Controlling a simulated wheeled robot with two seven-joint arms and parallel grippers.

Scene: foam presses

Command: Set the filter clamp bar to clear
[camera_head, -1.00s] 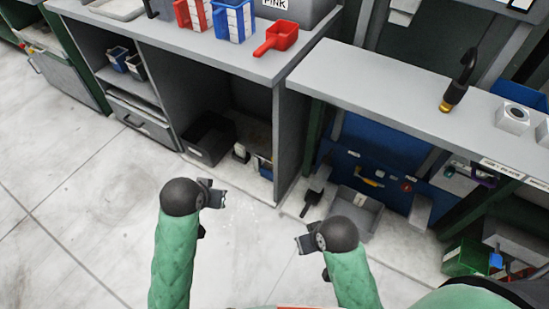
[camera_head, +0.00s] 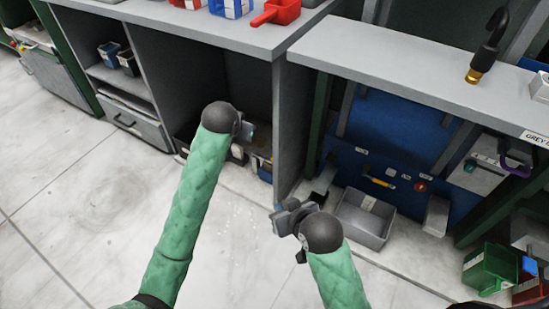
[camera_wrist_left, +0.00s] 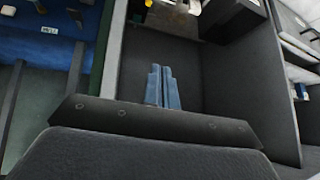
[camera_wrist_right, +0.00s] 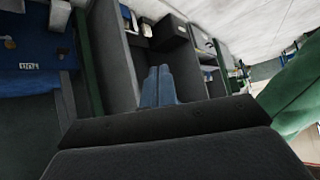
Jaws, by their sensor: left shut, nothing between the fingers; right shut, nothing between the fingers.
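A blue machine front (camera_head: 400,160) stands under the right bench. On it are a small yellow-orange handle (camera_head: 379,181), a red knob (camera_head: 420,187) and small pale labels. I cannot tell which part, if any, is the filter clamp bar, or how it is set. My left gripper (camera_head: 249,131) is in front of the open cabinet, left of the machine; its blue-grey fingers (camera_wrist_left: 163,88) are together and empty. My right gripper (camera_head: 283,216) is lower, left of the machine and apart from it; its fingers (camera_wrist_right: 158,88) are together and empty.
A grey bin (camera_head: 364,218) sits on the floor before the machine. A cabinet side wall (camera_head: 297,125) stands between the left cabinet and the machine. A green bin (camera_head: 488,268) is at the lower right. Pale floor (camera_head: 95,200) is clear at the left.

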